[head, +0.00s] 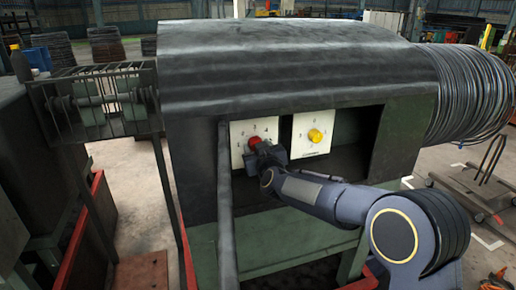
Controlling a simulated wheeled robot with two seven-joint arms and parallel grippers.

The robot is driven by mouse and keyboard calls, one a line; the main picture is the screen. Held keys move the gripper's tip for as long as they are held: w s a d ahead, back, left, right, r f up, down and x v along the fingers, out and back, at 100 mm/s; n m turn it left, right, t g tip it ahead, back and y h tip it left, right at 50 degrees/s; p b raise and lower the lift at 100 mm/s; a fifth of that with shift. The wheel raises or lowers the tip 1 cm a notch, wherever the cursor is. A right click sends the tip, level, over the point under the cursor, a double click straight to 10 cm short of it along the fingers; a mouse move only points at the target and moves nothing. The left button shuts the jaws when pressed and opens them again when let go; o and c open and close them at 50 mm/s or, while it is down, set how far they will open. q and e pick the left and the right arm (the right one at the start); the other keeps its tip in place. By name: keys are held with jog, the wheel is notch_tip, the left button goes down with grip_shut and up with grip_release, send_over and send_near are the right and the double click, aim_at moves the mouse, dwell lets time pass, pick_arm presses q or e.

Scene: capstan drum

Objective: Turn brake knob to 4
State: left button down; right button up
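Two pale square dial plates sit in a recess on the front of the dark machine. The left plate (236,160) carries a red knob (255,141), and the right plate (303,121) carries a yellow knob (315,136). Small marks ring both knobs, too small to read surely. I cannot tell from lettering which knob is the brake. My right gripper (257,147) is at the red knob, covering its lower part. Whether its fingers are closed on the knob is hidden. The red knob's pointer direction is not clear. My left gripper is not in view.
A vertical grey bar (226,215) stands just left of the left plate, close to my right gripper. A large coil of wire (470,95) is on the drum at the right. A wheeled cart (480,188) stands on the floor at right.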

jog(key=shift+o, duration=1.2)
jog(key=b+v, duration=0.1)
jog(key=v, duration=0.6)
jog(key=shift+s, duration=0.4)
jog(key=shift+d, duration=0.1)
